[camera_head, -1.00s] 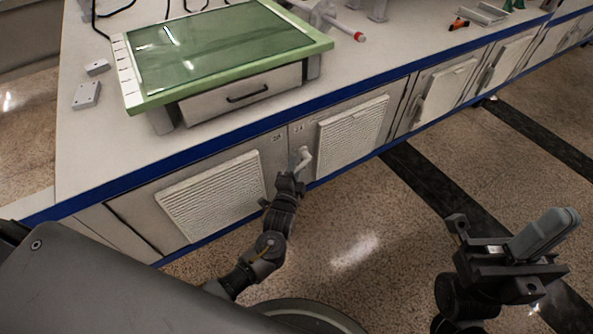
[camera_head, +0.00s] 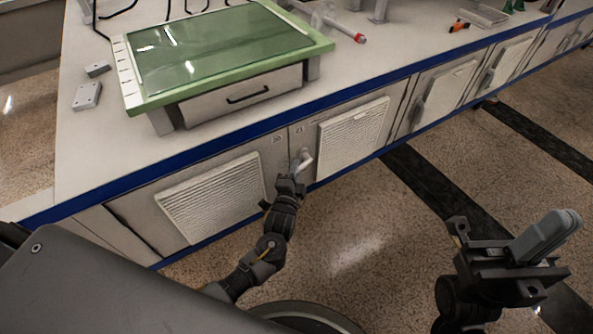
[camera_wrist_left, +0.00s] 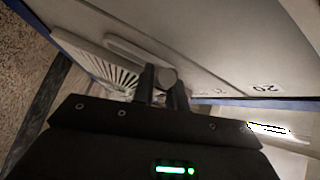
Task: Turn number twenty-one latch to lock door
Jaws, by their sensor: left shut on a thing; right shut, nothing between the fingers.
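The number twenty-one latch (camera_head: 303,159) is a light grey handle at the upper left of the door labelled 21 (camera_head: 318,148). It sits near the seam with the door labelled 20 and looks tilted. My left gripper (camera_head: 292,181) is shut on the latch from below and in front. In the left wrist view the latch's round grey end (camera_wrist_left: 167,77) shows between the two dark fingers (camera_wrist_left: 161,92). The fingers hide part of the latch. My right gripper (camera_head: 500,252) is shut and empty, above the floor at the lower right.
The bench (camera_head: 110,157) has a blue edge (camera_head: 195,148) above the doors. A green-framed glass unit (camera_head: 222,55) with a drawer stands on top. Louvred panels (camera_head: 352,137) are on the doors. More doors continue right. The floor (camera_head: 360,225) in front is clear.

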